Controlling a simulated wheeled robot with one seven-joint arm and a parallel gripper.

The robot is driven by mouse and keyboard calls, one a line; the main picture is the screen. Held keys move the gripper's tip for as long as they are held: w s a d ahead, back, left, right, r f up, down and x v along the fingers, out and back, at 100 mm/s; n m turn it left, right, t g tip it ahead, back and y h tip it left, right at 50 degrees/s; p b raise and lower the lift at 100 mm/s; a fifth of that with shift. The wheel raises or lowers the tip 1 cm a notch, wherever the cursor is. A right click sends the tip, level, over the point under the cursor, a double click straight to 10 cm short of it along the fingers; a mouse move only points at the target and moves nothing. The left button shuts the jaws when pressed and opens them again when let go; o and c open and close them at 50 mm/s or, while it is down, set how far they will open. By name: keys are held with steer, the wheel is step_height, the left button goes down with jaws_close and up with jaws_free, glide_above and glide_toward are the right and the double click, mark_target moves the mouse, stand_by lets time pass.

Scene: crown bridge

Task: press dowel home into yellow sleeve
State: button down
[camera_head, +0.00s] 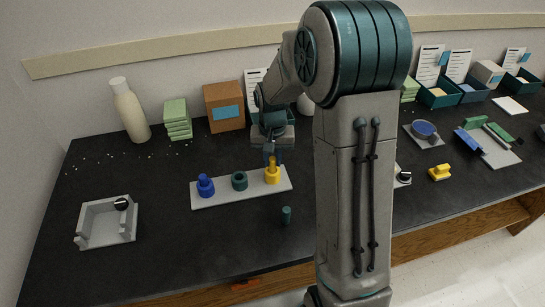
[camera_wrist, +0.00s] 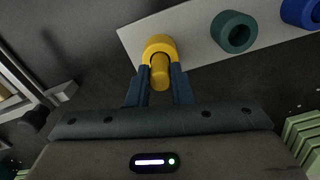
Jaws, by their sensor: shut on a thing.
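The yellow sleeve (camera_head: 272,177) stands at the right end of a pale board (camera_head: 225,198). It also shows in the wrist view (camera_wrist: 155,44). My gripper (camera_wrist: 160,82) is shut on the yellow dowel (camera_wrist: 160,74), with one finger on each side. In the head view the dowel (camera_head: 271,161) is upright at the top of the sleeve, below my gripper (camera_head: 273,152). Its lower end lines up with the sleeve's dark opening. How deep it sits inside is hidden.
A teal sleeve (camera_head: 239,180) and a blue sleeve with a blue dowel (camera_head: 205,186) share the board. A teal dowel (camera_head: 286,215) stands in front of it. A grey tray (camera_head: 106,222) is at left. A bottle (camera_head: 130,112), green blocks (camera_head: 177,120) and brown box (camera_head: 223,108) stand behind.

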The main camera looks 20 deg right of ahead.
mark_target(272, 159)
steer(key=shift+f+b, duration=0.65)
steer(key=shift+f, duration=0.3)
steer(key=c, duration=1.2)
jaws_free()
steer(key=shift+r, duration=0.1)
step_height(272, 159, up, 14)
